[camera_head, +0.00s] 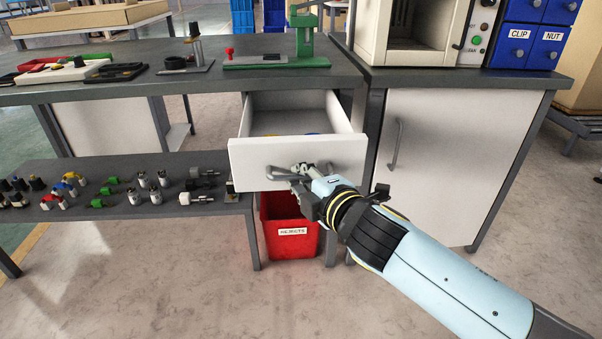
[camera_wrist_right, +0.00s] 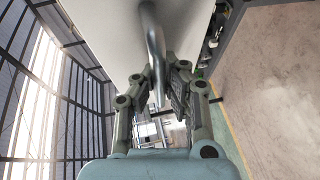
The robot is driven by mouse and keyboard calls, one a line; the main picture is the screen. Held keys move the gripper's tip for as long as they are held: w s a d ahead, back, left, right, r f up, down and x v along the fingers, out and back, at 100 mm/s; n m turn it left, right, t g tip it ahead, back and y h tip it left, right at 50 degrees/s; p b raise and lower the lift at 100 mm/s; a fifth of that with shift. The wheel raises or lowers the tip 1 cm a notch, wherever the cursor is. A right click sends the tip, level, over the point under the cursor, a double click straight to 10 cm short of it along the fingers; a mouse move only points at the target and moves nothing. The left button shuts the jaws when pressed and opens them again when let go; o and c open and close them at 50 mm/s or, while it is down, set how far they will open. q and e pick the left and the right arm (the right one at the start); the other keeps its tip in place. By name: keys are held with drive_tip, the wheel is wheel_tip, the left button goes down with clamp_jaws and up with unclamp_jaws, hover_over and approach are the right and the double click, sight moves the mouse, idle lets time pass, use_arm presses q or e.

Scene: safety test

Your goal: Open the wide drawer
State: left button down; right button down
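The wide white drawer (camera_head: 286,163) under the grey workbench is pulled out, its inside (camera_head: 300,120) showing from above. Something blue and yellow is just visible inside, behind the front panel. My right gripper (camera_head: 304,172) is at the middle of the drawer front, at the metal handle (camera_head: 331,170). In the right wrist view the handle bar (camera_wrist_right: 154,40) runs down between the two fingers of my right gripper (camera_wrist_right: 162,75), which are closed around it. My left gripper is in neither view.
A red bin (camera_head: 291,239) labelled REJECTS stands below the drawer. A low grey shelf (camera_head: 226,203) with several small parts is at left. A white cabinet door (camera_head: 440,150) is at right. A green press (camera_head: 304,40) stands on the bench above.

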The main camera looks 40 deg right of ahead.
drive_tip(key=shift+r, duration=0.1)
drive_tip(key=c, duration=1.6)
unclamp_jaws()
drive_tip(key=shift+c, duration=0.2)
drive_tip(key=shift+s, duration=0.25)
drive_tip(key=v, duration=1.1)
drive_tip(key=shift+s, duration=0.2)
drive_tip(key=shift+a, duration=0.1)
